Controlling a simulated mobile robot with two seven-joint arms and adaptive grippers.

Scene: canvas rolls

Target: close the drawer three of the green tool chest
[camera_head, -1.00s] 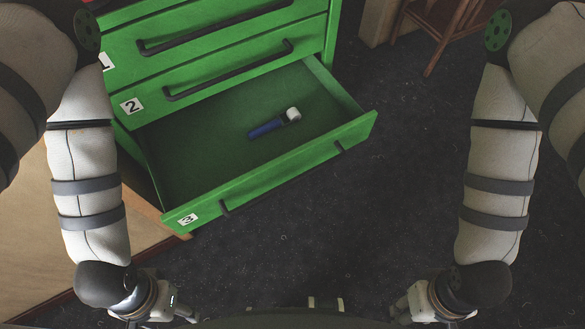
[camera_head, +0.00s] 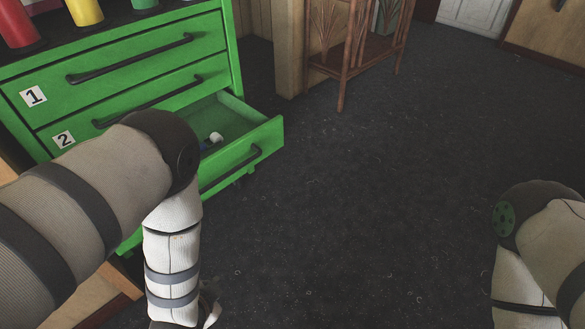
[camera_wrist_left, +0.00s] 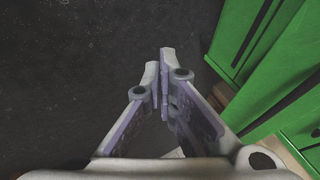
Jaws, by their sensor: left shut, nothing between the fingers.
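The green tool chest (camera_head: 125,70) stands at the left in the head view, with drawers labelled 1 and 2 flush in the body. Drawer three (camera_head: 262,144) is pulled out below them, its dark handle on the front. My left arm hides much of the drawer and its label. Green chest surfaces (camera_wrist_left: 285,95) also show at the right of the left wrist view. My left gripper (camera_wrist_left: 160,65) is shut and empty, its fingertips over dark floor and apart from the green surfaces. My right arm is at the lower right in the head view; its gripper is out of frame.
A small object with a white end (camera_head: 215,138) lies in drawer three. Red, yellow and green cylinders (camera_head: 85,10) stand on the chest top. A wooden stand (camera_head: 350,60) is behind the chest to the right. The dark floor (camera_head: 380,200) between my arms is clear.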

